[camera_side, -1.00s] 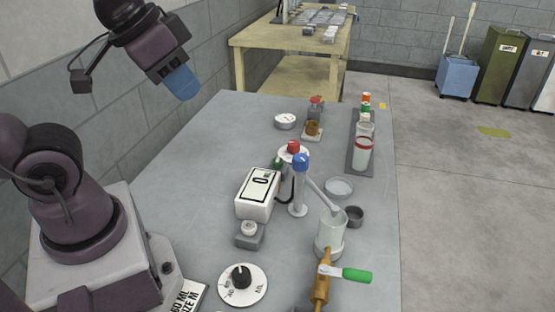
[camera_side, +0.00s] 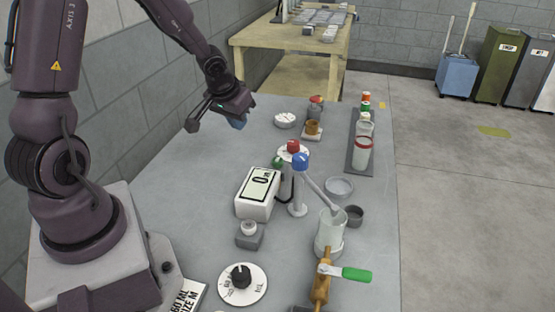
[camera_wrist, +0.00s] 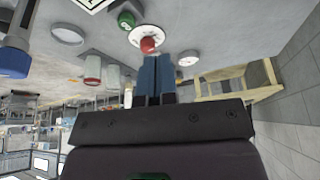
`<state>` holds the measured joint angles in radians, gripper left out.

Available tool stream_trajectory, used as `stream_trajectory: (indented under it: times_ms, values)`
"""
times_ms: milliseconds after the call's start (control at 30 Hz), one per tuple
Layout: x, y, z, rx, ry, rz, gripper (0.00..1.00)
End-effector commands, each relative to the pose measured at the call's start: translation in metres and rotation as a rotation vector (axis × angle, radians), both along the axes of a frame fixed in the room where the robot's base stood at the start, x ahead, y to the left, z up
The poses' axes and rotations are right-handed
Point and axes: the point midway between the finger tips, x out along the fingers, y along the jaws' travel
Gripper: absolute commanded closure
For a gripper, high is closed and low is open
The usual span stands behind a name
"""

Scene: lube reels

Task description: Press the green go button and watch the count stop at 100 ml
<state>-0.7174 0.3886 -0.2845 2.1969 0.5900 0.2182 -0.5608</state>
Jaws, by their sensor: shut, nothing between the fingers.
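The green button (camera_side: 278,162) sits behind the white counter box (camera_side: 256,206), partly hidden by it, next to a red button (camera_side: 293,146) on a white round base. In the wrist view the green button (camera_wrist: 126,20) and red button (camera_wrist: 148,45) show above my fingers. The counter display (camera_side: 260,184) reads 0. My gripper (camera_side: 238,122) has blue fingertips and is shut and empty, above the table's far left part, apart from the buttons. Its closed fingers also show in the wrist view (camera_wrist: 155,76).
A blue-capped post (camera_side: 298,186) with a spout reaches over a clear beaker (camera_side: 330,236). A black-knobbed dial (camera_side: 242,283) and a green-handled valve (camera_side: 355,274) stand nearer. Bottles line a dark tray (camera_side: 353,171) at right. The table's left part is clear.

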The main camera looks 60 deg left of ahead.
Motion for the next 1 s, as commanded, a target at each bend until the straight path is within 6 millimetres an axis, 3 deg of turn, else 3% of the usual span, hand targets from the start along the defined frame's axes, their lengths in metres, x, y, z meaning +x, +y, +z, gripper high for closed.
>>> stream_trajectory:
  times_ms: [33, 133, 233, 333, 800, 1000]
  values:
    - [0.011, 0.004, -0.016, -0.044, -0.051, 0.024, 1.00]
    - [0.040, 0.003, -0.032, -0.141, -0.191, 0.057, 1.00]
    - [0.069, -0.008, -0.027, -0.232, -0.331, 0.063, 1.00]
    - [0.086, -0.013, -0.011, -0.291, -0.432, 0.075, 1.00]
    - [0.090, -0.017, -0.005, -0.355, -0.476, 0.129, 1.00]
    - [0.091, -0.018, -0.014, -0.358, -0.473, 0.128, 1.00]
